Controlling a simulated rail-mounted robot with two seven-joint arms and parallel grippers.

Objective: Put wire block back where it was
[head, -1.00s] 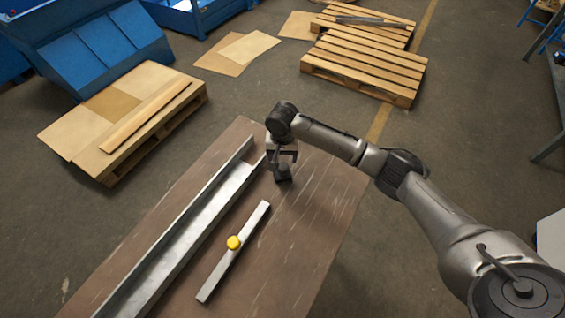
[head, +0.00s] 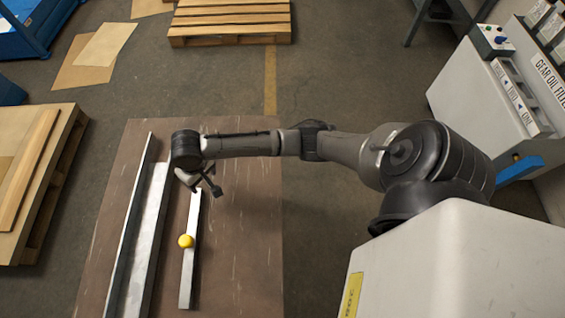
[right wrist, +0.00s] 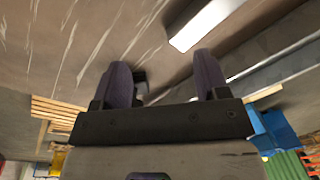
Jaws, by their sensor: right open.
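A small dark block (right wrist: 140,82), perhaps the wire block, shows partly behind the left finger there. In the head view I cannot tell the block from the dark gripper parts. My left gripper is not in view.
A long metal channel (head: 153,240) lies left of the bar on the brown table (head: 240,250). The table's right side is clear. A wooden pallet (head: 230,20) stands beyond, a loaded pallet (head: 50,190) at left. A white control cabinet (head: 480,85) stands at right.

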